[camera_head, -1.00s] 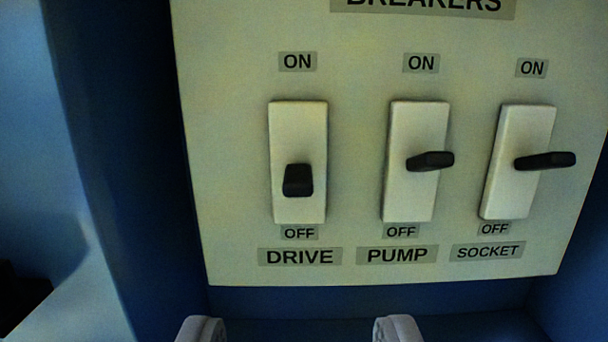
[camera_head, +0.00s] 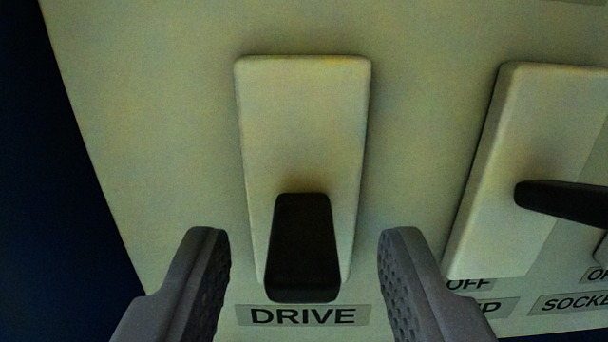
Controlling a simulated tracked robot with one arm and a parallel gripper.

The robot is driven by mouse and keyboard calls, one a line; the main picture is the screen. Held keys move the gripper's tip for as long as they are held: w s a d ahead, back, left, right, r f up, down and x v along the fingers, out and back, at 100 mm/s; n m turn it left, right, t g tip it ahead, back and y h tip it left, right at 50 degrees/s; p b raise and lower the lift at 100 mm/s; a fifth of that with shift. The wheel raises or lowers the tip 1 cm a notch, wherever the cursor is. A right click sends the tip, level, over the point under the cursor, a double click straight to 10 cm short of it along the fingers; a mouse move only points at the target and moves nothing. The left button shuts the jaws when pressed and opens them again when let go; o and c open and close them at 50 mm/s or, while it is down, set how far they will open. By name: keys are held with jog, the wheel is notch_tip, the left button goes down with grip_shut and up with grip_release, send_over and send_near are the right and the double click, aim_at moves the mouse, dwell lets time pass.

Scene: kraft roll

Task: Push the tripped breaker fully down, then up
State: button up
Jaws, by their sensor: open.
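The DRIVE breaker (camera_head: 303,130) is a pale upright plate with a black lever (camera_head: 304,250). The lever sits in the lower part of the plate, tilted down toward the DRIVE label (camera_head: 303,315), and its end hides the OFF tag. My gripper (camera_head: 305,250) is open, with one grey finger left of the lever and one right of it. Gaps show between the lever and both fingers, and nothing is held. How far the fingertips are from the panel is hard to tell.
The PUMP breaker (camera_head: 530,130), with its black lever (camera_head: 565,200) sticking out, stands to the right, near my right finger. The SOCKET label (camera_head: 575,303) shows at the lower right edge. The cream panel (camera_head: 150,120) is clear on the left, ending at a dark blue wall (camera_head: 60,220).

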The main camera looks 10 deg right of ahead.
aim_at(305, 298)
jog(key=shift+w+d, duration=0.15)
jog(key=shift+w, duration=1)
grip_shut()
jog(key=shift+d+f, duration=0.1)
jog(key=shift+f+t, duration=0.3)
jog(key=shift+t, duration=0.4)
jog(key=shift+w+f+t+h+b, duration=0.1)
jog(key=shift+f+t+h+b, duration=0.2)
jog(key=shift+t, duration=0.6)
jog(key=shift+w+f+t+b, duration=0.1)
jog(key=shift+f+t, duration=0.25)
jog(key=shift+t, duration=0.55)
jog(key=shift+s, duration=0.1)
